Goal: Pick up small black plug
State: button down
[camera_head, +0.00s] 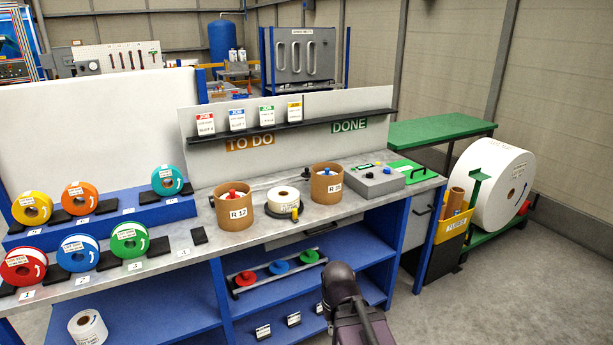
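I cannot pick out a small black plug with certainty. A small dark piece with a yellowish edge (295,213) sits at the front right of a white roll (283,198) on the grey bench top (335,212); its shape is too small to tell. A flat black rectangle (199,236) lies on the bench further left. The dark end of my arm (340,280) rises from the bottom edge, in front of the lower shelf and apart from these things. No fingers can be made out on it, so its opening is hidden.
Cardboard cylinders R 17 (233,212) and R 25 (326,185) flank the white roll. A grey control box (373,182) stands to the right. Coloured rolls fill the left. Red, blue (279,267) and green knobbed pieces are on a rack below the bench top. Floor is free at lower right.

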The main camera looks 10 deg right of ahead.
aim_at(306, 174)
jog(key=z, duration=0.05)
jog(key=i, duration=1.75)
jog(key=z, duration=0.1)
